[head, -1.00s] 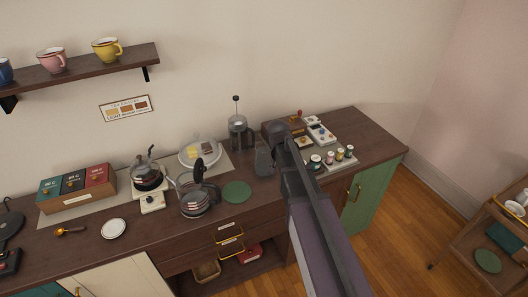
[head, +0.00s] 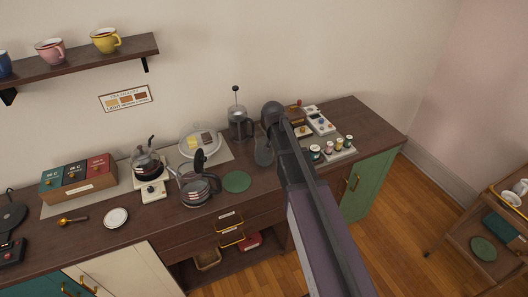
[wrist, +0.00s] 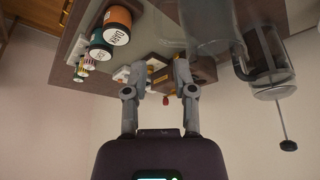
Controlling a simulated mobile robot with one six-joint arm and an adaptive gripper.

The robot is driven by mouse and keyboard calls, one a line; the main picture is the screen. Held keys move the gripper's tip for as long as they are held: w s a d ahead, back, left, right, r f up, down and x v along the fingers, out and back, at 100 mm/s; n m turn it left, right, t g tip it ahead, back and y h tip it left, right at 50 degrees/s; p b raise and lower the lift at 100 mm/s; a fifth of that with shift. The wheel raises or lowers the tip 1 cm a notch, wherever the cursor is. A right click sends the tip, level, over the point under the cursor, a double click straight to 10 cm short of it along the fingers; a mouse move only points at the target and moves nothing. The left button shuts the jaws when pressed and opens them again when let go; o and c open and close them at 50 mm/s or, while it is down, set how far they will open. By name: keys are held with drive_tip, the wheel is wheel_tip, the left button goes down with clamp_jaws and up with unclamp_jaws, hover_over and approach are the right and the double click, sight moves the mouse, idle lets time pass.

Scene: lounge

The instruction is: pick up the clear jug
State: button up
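The clear jug (head: 264,154) stands on the counter just left of my arm in the head view, partly hidden by it. In the wrist view, which looks upside down, a see-through jug (wrist: 208,28) fills the top centre-right, close to my right fingertip. My gripper (wrist: 161,72) is open, with a gap between its two fingers and nothing held. I cannot tell whether the right finger touches the jug. My gripper's fingers are hidden in the head view.
A French press (head: 239,124) stands close behind the jug to the left. Labelled jars (head: 329,150) on a tray and a wooden box (head: 297,115) are to the right. A green round mat (head: 236,181) and a lidded glass pot (head: 195,188) are nearer the front left.

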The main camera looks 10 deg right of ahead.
drive_tip(key=b+x, duration=0.6)
drive_tip(key=x, duration=0.1)
idle(0.3)
drive_tip(key=shift+f, duration=0.15)
drive_tip(key=shift+b+x, duration=2.6)
drive_tip(key=shift+x, duration=0.1)
drive_tip(key=shift+c, duration=0.2)
clamp_jaws()
